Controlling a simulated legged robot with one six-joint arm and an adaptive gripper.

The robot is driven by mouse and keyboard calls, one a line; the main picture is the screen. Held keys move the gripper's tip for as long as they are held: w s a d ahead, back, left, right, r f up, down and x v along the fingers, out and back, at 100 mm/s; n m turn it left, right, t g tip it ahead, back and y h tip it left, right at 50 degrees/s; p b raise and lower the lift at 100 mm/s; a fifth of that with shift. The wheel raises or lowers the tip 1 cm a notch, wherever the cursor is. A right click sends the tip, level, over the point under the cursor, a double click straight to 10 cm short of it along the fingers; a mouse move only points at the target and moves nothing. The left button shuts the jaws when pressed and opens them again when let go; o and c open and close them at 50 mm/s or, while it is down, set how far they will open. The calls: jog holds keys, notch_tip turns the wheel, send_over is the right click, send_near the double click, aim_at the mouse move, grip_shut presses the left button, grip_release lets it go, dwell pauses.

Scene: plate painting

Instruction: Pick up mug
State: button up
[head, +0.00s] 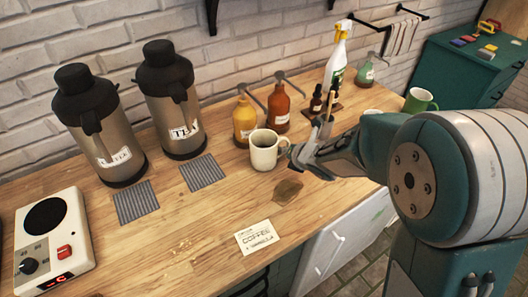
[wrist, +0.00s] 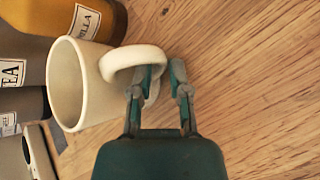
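The cream mug (head: 264,154) is upright on the wooden counter, in front of the yellow and orange bottles. In the wrist view the mug (wrist: 88,88) has its mouth toward the left and its looped handle toward my fingers. My gripper (head: 296,155) is at the mug's right side, at the handle. In the wrist view my gripper's fingertips (wrist: 164,74) are close together, one seen through the handle loop and the other just outside it. The handle side lies between them. I cannot tell whether both fingers press on it.
A yellow bottle (head: 244,120) and an orange bottle (head: 279,108) stand close behind the mug. Two tall flasks (head: 178,100) stand to the left, near grey mats (head: 202,172). A coffee card (head: 258,237) lies in front. A green mug (head: 420,100) stands at the right.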

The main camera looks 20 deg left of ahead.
jog(key=shift+w+a+f, duration=0.15)
jog(key=shift+w+f, duration=0.2)
jog(key=shift+f, duration=0.05)
jog(key=shift+w+d+f, duration=0.15)
jog(key=shift+w+d, duration=0.1)
jog(key=shift+d, duration=0.05)
jog(key=shift+a, duration=0.15)
grip_shut()
jog(key=shift+s+a, duration=0.1)
jog(key=shift+a, duration=0.05)
jog(key=shift+f, duration=0.1)
